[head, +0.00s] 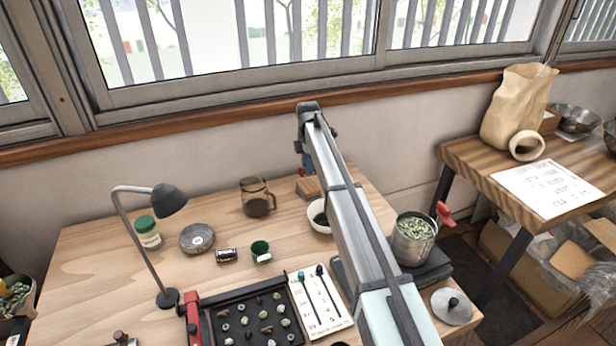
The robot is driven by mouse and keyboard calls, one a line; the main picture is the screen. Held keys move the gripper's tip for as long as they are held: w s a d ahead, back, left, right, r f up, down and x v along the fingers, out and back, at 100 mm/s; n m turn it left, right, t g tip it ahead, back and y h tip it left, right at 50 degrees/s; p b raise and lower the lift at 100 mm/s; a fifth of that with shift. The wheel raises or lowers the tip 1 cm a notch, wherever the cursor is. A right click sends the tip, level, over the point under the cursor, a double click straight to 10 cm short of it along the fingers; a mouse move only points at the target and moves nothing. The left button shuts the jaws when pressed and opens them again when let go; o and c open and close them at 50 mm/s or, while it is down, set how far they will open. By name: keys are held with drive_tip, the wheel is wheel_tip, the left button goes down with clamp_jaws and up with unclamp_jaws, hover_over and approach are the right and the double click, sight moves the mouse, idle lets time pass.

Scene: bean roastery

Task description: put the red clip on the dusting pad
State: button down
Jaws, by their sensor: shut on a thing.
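My gripper (304,169) is at the far end of my arm, near the wall at the table's back edge. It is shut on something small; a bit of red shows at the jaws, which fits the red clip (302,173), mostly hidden. Just below it lies a brown block (309,188), partly behind my arm, which may be the dusting pad. I cannot tell whether the held thing touches the block.
A glass jug (257,198) and a white bowl (318,217) stand near the block. A desk lamp (168,200), a metal dish (197,239), a green cup (261,251) and a compartment tray (208,332) are left. A pot of beans (412,241) is right of my arm.

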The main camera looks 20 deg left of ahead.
drive_tip(key=shift+f, duration=2.3)
drive_tip(key=shift+f, duration=0.1)
drive_tip(key=c, duration=0.9)
unclamp_jaws()
drive_tip(key=shift+c, duration=0.2)
wheel_tip(320, 180, up, 12)
drive_tip(key=shift+r, duration=0.1)
